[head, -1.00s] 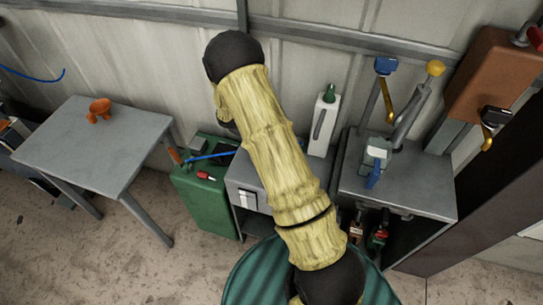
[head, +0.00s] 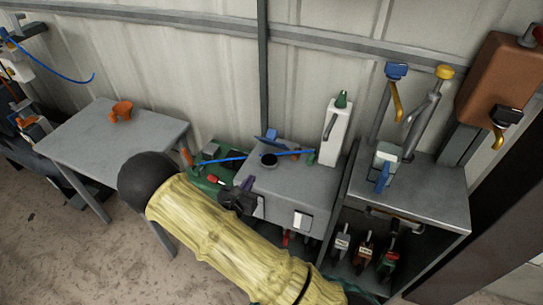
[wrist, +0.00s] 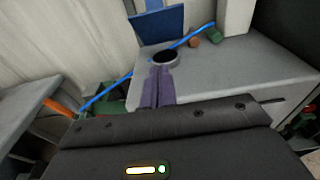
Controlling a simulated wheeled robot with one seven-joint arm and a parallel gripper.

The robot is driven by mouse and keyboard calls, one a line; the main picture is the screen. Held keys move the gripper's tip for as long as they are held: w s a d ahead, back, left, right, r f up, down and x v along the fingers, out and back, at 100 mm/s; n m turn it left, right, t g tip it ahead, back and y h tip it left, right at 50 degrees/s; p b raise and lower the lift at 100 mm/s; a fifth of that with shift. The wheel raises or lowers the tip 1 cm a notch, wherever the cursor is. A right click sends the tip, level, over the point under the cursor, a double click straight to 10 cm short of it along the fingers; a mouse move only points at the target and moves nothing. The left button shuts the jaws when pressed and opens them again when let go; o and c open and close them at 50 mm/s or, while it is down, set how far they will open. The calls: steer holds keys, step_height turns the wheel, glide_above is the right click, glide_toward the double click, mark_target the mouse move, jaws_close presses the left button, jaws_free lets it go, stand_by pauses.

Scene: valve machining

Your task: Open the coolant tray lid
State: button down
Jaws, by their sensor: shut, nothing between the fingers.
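A grey cabinet (head: 292,185) has a round dark opening (head: 268,160) in its top. A blue plate (head: 267,140), possibly the lid, stands raised behind this opening; the wrist view shows the plate (wrist: 157,24) upright and the opening (wrist: 165,56) uncovered. I cannot tell for sure which part is the coolant tray. My gripper (head: 249,184) is at the cabinet's left front. Its purple fingers (wrist: 158,86) are shut and empty, pointing toward the opening from the near side. Whether they touch the cabinet is unclear.
A blue hose (head: 235,158) runs to the opening from the left. A grey bench with a vise (head: 384,158) is at right.

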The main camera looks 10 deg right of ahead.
mark_target(274, 138)
steer(key=x, duration=1)
steer(key=shift+d, duration=0.5)
steer(key=w+d+r, duration=0.2)
steer(key=shift+w+d+r+p, duration=0.15)
steer(key=shift+w+r+p, duration=0.05)
steer(key=shift+w+p, duration=0.2)
steer(key=shift+r, duration=0.1)
